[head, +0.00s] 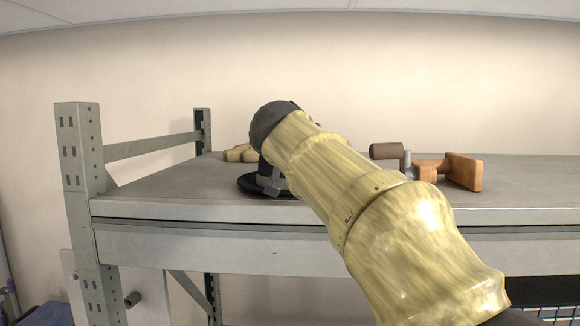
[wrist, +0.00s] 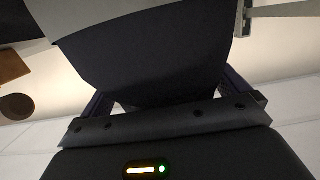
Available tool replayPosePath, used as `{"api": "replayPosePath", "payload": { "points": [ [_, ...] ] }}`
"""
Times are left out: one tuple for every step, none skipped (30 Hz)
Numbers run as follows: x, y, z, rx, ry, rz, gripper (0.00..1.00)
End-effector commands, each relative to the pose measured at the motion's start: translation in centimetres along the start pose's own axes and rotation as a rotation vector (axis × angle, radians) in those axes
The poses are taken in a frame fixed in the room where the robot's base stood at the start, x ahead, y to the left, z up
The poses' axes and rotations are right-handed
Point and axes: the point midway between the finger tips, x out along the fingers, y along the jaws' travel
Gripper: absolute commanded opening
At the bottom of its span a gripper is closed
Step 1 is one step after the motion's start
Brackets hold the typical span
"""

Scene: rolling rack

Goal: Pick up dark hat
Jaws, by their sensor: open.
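The dark hat (head: 248,187) lies on the shelf top near its front edge, left of centre in the head view. Its brim shows there, but my arm hides much of the crown. My gripper (head: 273,181) is low over the hat, partly covered by my wrist. In the wrist view the dark hat (wrist: 145,52) fills the middle, very close to the camera. My gripper (wrist: 168,92) is open there, with a finger on either side of the hat. I cannot tell whether the fingers touch it.
The hat rests on a grey metal shelf (head: 160,195) with an upright post (head: 85,150) at the left. Tan rounded items (head: 239,153) sit behind the hat. A wooden object (head: 461,171) and a brown cylinder on a grey stand (head: 386,151) are to the right. The left shelf top is clear.

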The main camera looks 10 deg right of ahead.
Motion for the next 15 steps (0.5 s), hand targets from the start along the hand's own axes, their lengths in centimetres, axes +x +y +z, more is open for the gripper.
{"api": "replayPosePath", "payload": {
  "points": [
    [0.02, 0.03, 0.01, 0.000, 0.000, 0.001, 1.00],
    [0.02, 0.04, 0.01, 0.000, 0.000, 0.001, 1.00],
    [0.02, 0.04, 0.01, 0.000, 0.000, 0.001, 1.00],
    [0.01, 0.04, 0.00, 0.000, 0.000, 0.001, 1.00],
    [0.01, 0.03, 0.00, 0.000, 0.000, 0.001, 1.00],
    [0.01, 0.02, 0.00, 0.000, 0.000, 0.001, 1.00],
    [0.00, 0.01, 0.00, 0.000, 0.000, 0.000, 0.94],
    [0.00, 0.00, 0.00, 0.000, 0.000, 0.000, 0.88],
    [-0.01, -0.01, 0.00, 0.000, 0.000, 0.000, 0.80],
    [-0.01, -0.02, 0.00, 0.000, 0.000, 0.000, 0.74],
    [-0.01, -0.03, 0.00, 0.000, 0.000, 0.000, 0.69],
    [-0.02, -0.03, 0.00, 0.000, 0.000, 0.000, 0.61],
    [-0.04, -0.04, -0.04, 0.000, 0.000, -0.001, 0.59],
    [-0.04, -0.04, -0.04, 0.000, 0.000, -0.001, 0.59],
    [-0.04, -0.04, -0.04, 0.000, 0.000, -0.001, 0.59]
  ]
}}
